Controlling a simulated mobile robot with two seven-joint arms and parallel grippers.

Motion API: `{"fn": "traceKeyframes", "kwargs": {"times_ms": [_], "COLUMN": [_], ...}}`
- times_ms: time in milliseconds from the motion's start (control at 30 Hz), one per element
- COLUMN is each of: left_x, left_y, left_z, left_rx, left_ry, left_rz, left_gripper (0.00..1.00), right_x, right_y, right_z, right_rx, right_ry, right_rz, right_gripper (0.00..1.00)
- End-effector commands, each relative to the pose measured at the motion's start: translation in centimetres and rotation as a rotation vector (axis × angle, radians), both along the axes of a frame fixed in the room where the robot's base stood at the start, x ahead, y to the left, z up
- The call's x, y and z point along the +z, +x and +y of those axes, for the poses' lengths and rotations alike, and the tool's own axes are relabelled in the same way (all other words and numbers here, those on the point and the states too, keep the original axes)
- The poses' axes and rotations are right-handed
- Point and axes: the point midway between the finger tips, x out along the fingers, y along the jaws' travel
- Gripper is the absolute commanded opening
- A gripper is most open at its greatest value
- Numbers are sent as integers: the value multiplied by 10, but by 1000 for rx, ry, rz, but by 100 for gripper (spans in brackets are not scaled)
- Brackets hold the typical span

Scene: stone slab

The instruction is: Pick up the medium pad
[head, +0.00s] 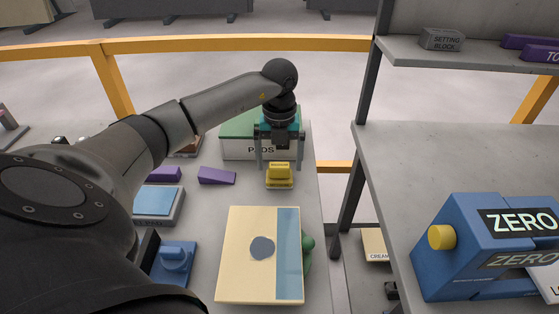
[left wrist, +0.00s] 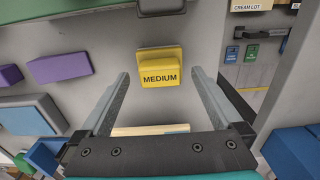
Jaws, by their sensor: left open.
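The medium pad is a small yellow block (head: 280,181) with a raised grip, standing on the grey bench just in front of the green PADS box (head: 237,128). In the left wrist view its front reads MEDIUM (left wrist: 160,77). My left gripper (head: 279,165) points down over it from behind. In the left wrist view the open fingers (left wrist: 160,74) stand either side of the pad, with gaps on both sides and nothing held. I cannot tell how far the tips are above the bench. My right gripper is not in view.
Purple wedges (head: 216,176) and a light blue block (head: 157,201) lie left of the pad. A cream board with a blue strip (head: 288,254) lies nearer. A blue ZERO device (head: 495,246) stands on the right table. Bare bench surrounds the pad closely.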

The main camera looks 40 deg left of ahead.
Motion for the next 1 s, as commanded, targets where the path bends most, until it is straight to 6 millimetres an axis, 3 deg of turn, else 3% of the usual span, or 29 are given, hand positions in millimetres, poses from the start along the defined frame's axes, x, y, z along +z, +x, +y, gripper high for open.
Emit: {"fn": "traceKeyframes", "kwargs": {"times_ms": [233,1000], "left_x": [-1,-1], "left_y": [0,0], "left_z": [0,0], "left_rx": [0,0], "left_ry": [0,1], "left_rz": [-1,-1], "left_gripper": [98,11], "right_x": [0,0], "right_y": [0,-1], "right_z": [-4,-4], "right_rx": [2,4], "right_ry": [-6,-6], "right_rz": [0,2], "right_gripper": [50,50]}}
